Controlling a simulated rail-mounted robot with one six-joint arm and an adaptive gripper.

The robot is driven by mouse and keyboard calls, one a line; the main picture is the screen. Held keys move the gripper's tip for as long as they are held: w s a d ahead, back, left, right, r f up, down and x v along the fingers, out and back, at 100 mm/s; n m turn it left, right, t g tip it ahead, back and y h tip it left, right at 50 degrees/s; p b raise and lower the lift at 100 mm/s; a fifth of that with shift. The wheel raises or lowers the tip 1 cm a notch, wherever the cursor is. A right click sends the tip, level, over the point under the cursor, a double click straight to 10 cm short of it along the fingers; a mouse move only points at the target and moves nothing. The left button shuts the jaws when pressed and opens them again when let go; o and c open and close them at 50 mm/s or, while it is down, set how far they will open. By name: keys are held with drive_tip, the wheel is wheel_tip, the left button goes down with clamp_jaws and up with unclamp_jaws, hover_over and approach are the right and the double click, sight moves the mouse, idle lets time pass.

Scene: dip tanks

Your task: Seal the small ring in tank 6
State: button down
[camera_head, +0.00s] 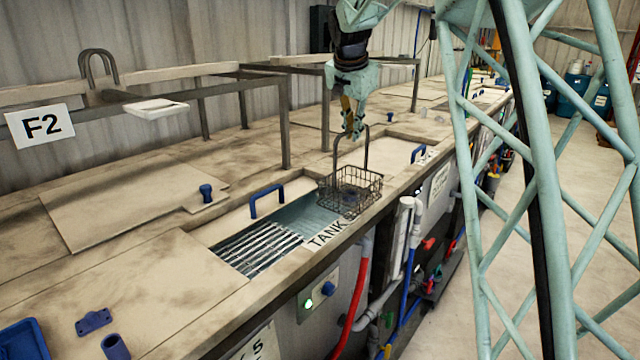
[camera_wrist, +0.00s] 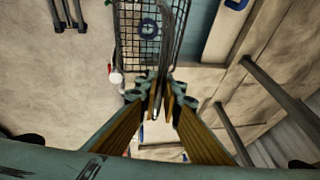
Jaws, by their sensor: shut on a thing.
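My gripper (camera_head: 353,128) is shut on the tall handle of a wire basket (camera_head: 371,188). The basket hangs upright over the far end of an open tank (camera_head: 306,215) filled with pale blue liquid. In the wrist view my fingers (camera_wrist: 160,98) close on the handle, with the basket (camera_wrist: 178,40) beyond. A small dark blue round thing (camera_wrist: 148,27), perhaps the ring, shows within the basket's outline. The tank's label (camera_head: 325,235) reads "TANK"; the basket hides its number. I cannot tell whether the basket touches the liquid or the rim.
A slatted metal rack (camera_head: 258,248) covers the tank's near end. A blue handle (camera_head: 266,202) stands beside the opening. Metal frame posts (camera_head: 284,125) rise behind. A blue knob (camera_head: 206,193) sits on the worktop. Pipes and a red hose (camera_head: 360,295) run along the front.

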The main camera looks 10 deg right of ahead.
drive_tip(key=s+d+b, duration=0.4)
drive_tip(key=s+d, duration=0.9)
drive_tip(key=s, duration=0.2)
drive_tip(key=shift+s+b, duration=0.25)
drive_tip(key=shift+b, duration=0.05)
idle(0.4)
drive_tip(key=shift+r, duration=0.15)
drive_tip(key=s+a+n+p, duration=0.1)
drive_tip(key=s+a+p, duration=0.4)
drive_tip(key=s+a, duration=0.3)
drive_tip(key=s+a+r+n+y+p, duration=0.1)
drive_tip(key=s+a+p, duration=0.4)
drive_tip(key=s+a, duration=0.4)
drive_tip(key=s, duration=0.6)
drive_tip(key=shift+s+a+n, duration=0.2)
drive_tip(key=shift+s+n, duration=0.1)
drive_tip(key=shift+s, duration=0.05)
drive_tip(key=shift+a, duration=0.15)
